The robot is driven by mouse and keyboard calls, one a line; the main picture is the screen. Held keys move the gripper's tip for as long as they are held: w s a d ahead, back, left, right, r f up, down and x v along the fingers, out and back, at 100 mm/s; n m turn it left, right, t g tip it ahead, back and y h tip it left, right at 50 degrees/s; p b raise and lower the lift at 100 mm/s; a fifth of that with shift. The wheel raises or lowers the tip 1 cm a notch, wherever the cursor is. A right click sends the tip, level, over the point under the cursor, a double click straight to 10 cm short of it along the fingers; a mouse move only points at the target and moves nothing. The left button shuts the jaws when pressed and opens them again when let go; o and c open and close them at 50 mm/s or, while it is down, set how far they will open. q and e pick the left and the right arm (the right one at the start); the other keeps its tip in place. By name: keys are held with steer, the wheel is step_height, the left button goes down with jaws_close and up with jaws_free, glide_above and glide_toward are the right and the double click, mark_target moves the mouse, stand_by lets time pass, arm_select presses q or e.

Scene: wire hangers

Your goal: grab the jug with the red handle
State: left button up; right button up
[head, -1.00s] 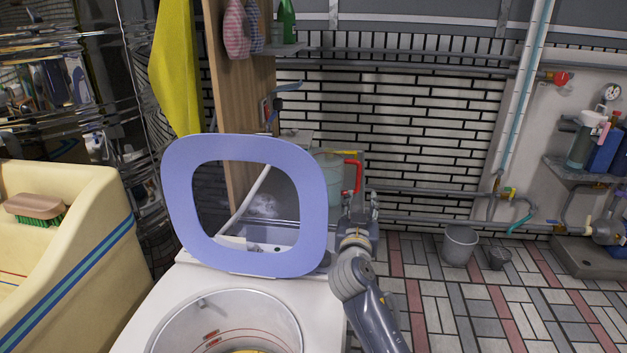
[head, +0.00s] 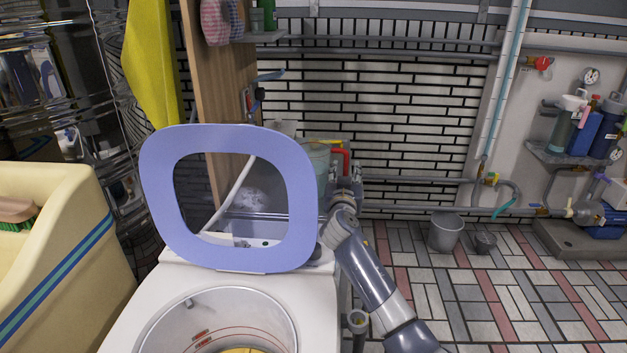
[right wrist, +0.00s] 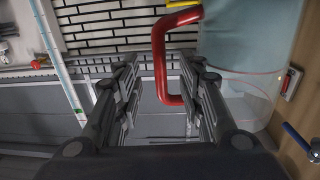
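The jug (head: 318,163) is pale green and see-through, with a red handle (head: 346,158) on its right side. It stands behind the blue ring-shaped lid, which hides part of it. In the right wrist view the jug (right wrist: 238,55) is at the upper right and its red handle (right wrist: 160,62) stands between my fingers. My right gripper (head: 346,188) is open, with its fingers on both sides of the handle's lower part; the right fingers are close to the handle, with a wider gap on the left. My left gripper is not in view.
The upright blue lid (head: 155,200) and the white washer-like unit (head: 318,295) are left of my right arm. Pipes (head: 420,209) run along the brick wall behind. A grey bucket (head: 445,233) stands on the tiled floor, which is open at the right.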

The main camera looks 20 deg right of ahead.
steer(key=shift+x, duration=0.75)
jaws_close()
steer(key=shift+r, duration=0.15)
steer(key=shift+r, duration=0.15)
